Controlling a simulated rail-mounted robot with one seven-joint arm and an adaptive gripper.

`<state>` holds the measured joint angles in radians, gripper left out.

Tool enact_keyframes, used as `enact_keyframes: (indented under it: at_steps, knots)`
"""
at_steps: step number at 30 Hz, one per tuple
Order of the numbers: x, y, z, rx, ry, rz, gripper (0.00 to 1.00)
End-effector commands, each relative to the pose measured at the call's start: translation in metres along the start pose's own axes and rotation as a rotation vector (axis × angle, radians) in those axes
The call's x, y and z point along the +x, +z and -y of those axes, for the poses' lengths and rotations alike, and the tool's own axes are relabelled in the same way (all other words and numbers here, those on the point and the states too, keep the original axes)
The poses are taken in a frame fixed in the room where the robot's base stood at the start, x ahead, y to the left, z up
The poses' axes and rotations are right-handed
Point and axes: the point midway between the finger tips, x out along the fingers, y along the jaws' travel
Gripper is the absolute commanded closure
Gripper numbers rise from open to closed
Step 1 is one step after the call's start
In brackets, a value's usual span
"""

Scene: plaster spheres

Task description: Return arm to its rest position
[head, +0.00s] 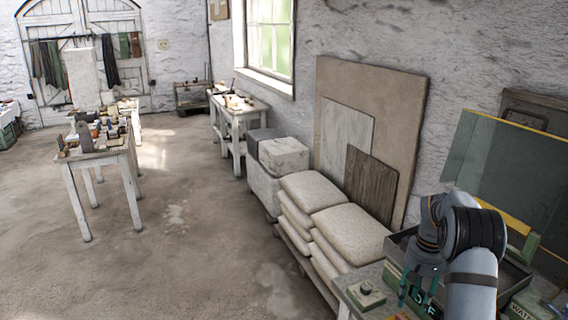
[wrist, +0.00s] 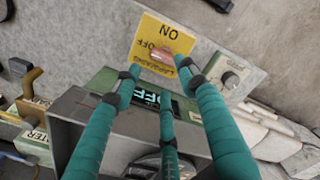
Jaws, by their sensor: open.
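My arm is at the lower right of the head view, bent over a bench. My gripper (head: 417,296) points down there, its teal fingers partly hidden by my arm. In the wrist view my gripper (wrist: 160,80) has its three teal fingers spread, with nothing between them. The fingers are over a grey-and-green box (wrist: 75,110) with an OFF label. Beyond the tips is a yellow plate (wrist: 150,35) marked ON and OFF, with a pinkish knob (wrist: 161,54). I cannot tell whether any finger touches the box or plate.
In the head view, stacked pale sacks (head: 345,235) and leaning boards (head: 400,130) stand left of my arm. A greenish glass panel (head: 510,165) rises behind it.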

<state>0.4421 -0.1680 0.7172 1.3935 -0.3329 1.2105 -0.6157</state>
Motion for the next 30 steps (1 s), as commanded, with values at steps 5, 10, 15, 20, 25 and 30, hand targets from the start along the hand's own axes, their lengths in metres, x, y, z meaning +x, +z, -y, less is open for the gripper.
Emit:
enact_keyframes:
  at_steps: [5,10,15,20,25,30]
  knots:
    - [0.001,-0.001,-0.001,0.098,-0.001,0.010,0.58]
    - [0.033,-0.004,-0.002,0.282,0.001,0.009,0.58]
    - [0.065,-0.003,-0.002,0.466,0.001,0.008,0.58]
    - [0.092,-0.004,-0.001,0.528,0.000,0.001,0.58]
    - [0.090,-0.007,-0.001,0.306,0.001,-0.005,0.58]
    - [0.088,-0.009,-0.002,0.090,0.003,-0.008,0.58]
